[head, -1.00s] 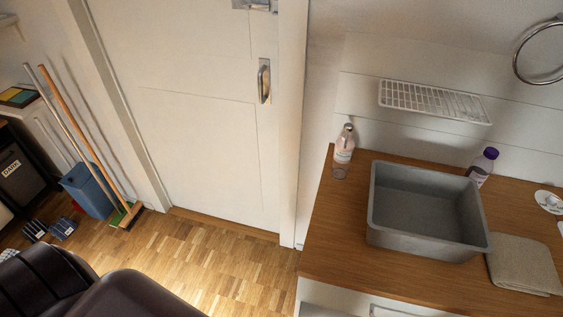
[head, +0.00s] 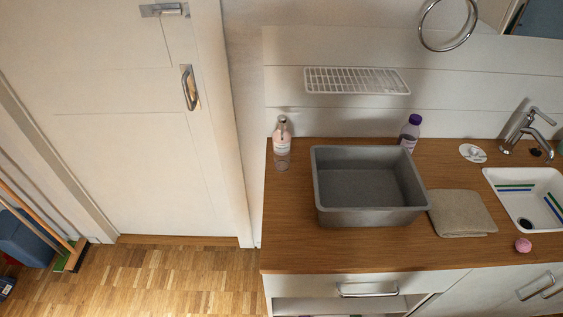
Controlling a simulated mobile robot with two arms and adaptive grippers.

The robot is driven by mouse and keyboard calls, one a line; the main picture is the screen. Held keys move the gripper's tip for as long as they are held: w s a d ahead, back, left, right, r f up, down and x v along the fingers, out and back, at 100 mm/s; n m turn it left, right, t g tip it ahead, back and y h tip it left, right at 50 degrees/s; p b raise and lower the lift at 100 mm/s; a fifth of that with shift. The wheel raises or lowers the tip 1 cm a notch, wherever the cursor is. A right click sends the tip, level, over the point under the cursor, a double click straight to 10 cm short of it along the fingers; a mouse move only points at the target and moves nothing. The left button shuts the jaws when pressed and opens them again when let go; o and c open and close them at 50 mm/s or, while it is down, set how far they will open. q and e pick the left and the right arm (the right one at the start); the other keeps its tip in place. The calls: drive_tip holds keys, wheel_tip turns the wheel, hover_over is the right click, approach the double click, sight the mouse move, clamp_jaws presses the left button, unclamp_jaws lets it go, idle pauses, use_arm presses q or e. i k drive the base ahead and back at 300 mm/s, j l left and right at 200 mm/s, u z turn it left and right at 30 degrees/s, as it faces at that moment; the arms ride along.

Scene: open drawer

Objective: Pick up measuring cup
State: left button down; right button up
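I see no measuring cup that I can make out in the head view. The wooden counter (head: 290,249) carries a grey rectangular basin (head: 368,215) that looks empty. Below the counter is a white drawer front (head: 300,286) with a metal handle (head: 366,291). A dark gap shows under that front, and its contents are mostly cut off by the lower picture edge. Neither of my grippers is in view.
A clear pink-labelled bottle (head: 282,145), a purple-capped bottle (head: 410,132) and a folded cloth (head: 461,213) surround the basin. A white sink (head: 505,190), faucet (head: 526,135) and pink ball (head: 523,245) are at right.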

sight(280, 167)
drive_tip(key=j+z, duration=0.4)
drive_tip(key=j, duration=0.15)
drive_tip(key=j+z, duration=0.35)
drive_tip(key=j, duration=0.2)
